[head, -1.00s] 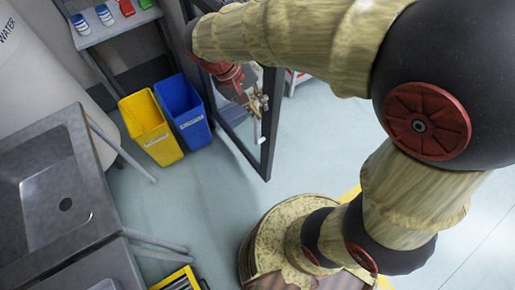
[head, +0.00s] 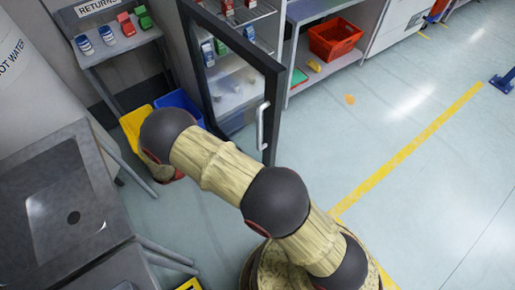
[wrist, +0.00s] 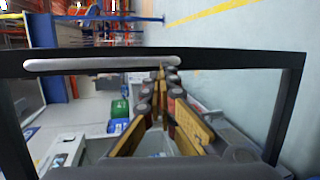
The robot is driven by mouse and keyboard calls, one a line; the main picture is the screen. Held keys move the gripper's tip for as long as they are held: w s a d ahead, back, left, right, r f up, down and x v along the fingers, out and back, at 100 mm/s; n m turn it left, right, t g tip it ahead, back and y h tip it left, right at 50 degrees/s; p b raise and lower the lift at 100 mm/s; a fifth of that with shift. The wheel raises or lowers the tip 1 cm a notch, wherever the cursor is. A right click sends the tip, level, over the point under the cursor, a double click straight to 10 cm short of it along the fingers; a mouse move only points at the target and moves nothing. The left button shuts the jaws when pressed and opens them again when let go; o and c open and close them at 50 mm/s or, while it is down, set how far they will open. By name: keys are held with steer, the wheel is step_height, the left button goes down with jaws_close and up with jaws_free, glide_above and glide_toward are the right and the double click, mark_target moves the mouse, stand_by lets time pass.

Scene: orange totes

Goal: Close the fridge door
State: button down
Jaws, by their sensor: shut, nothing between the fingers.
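The fridge door (head: 272,92) has a black frame, a clear pane and a pale handle (head: 262,125). It stands open, with the fridge shelves (head: 252,14) visible behind and above it. In the wrist view, the door frame (wrist: 232,58) spans the picture, with its long silver handle (wrist: 100,65) at upper left. My gripper (wrist: 164,74) is shut and empty, its fingertips near the right end of the handle in the picture. I cannot tell whether they touch the door. In the head view, my arm hides the gripper, left of the door.
Yellow (head: 133,125) and blue (head: 181,103) bins stand left of the door, partly behind my arm. A metal sink (head: 65,200) is at left, below a returns shelf (head: 117,45). A red crate (head: 335,40) sits on a shelf at right.

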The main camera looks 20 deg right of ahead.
mark_target(258, 148)
step_height(258, 148, down, 9)
steer(key=s+a+n+t+h, duration=0.1)
steer(key=a+n+t+h, duration=0.1)
steer(key=t, duration=0.2)
steer(key=b+x, duration=0.2)
steer(key=x, duration=1.1)
steer(key=shift+w, duration=0.25)
steer(key=shift+d+r+t, duration=0.1)
steer(key=shift+d+t, duration=0.1)
steer(key=shift+t, duration=0.1)
